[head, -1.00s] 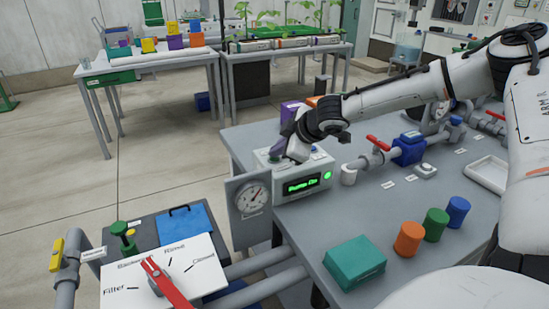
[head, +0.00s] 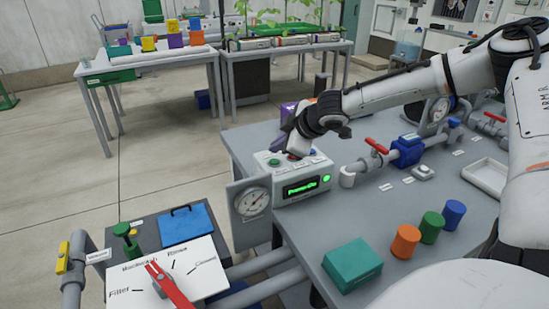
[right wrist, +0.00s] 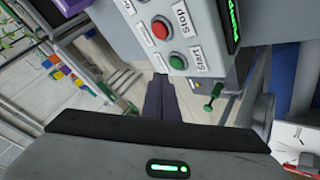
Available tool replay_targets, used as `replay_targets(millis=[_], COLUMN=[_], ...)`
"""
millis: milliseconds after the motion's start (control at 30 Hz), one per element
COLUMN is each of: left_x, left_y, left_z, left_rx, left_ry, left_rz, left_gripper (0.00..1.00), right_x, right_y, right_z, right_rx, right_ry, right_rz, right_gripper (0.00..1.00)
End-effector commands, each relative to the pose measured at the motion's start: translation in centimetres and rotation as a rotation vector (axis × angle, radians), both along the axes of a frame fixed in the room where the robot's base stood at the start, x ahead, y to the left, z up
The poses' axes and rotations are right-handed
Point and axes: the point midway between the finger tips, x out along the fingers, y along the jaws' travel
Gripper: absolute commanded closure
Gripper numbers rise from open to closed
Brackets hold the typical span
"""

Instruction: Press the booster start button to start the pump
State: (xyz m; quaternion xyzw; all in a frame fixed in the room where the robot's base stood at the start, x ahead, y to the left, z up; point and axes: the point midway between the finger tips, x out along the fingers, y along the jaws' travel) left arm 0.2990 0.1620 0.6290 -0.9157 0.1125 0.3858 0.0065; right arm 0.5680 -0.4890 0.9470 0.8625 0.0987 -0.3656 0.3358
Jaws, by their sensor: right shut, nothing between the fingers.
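The grey booster control box (head: 318,196) stands on the bench, with its green start button (head: 273,162) uncovered on top. Its front display (head: 307,187) is lit green and appears to read "Pump On", beside a lit green lamp (head: 326,179). In the right wrist view the green button (right wrist: 177,61) is beside the "Start" label and the red button (right wrist: 160,28) beside "Stop". My right gripper (head: 284,147) is shut and empty, just above the box. Its dark fingers (right wrist: 158,98) appear apart from the green button. My left gripper is not in view.
A pressure gauge (head: 251,202) is mounted left of the box. Pipework with a red-handled valve (head: 376,145) lies to the right. A teal box (head: 352,265) and orange, green and blue cylinders stand at the front. A red selector lever (head: 170,286) is lower left.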

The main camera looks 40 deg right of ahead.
Motion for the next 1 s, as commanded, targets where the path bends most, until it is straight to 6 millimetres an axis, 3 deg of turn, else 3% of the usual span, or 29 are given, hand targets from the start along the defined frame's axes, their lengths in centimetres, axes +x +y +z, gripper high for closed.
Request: replay_targets(millis=[33, 333, 1000], left_x=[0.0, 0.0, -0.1], left_y=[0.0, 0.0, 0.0], left_z=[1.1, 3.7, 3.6], left_rx=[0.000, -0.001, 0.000], left_ry=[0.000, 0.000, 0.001], left_rz=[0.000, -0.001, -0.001], left_gripper=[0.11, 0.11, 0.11], right_x=[0.0, 0.0, 0.0], right_y=[0.0, 0.0, 0.0], right_z=[1.1, 3.9, 3.8], right_rx=[0.000, -0.001, 0.000], right_ry=[-0.001, 0.000, 0.000], right_rz=[0.001, 0.001, 0.000], right_gripper=[1.00, 1.00, 1.00])
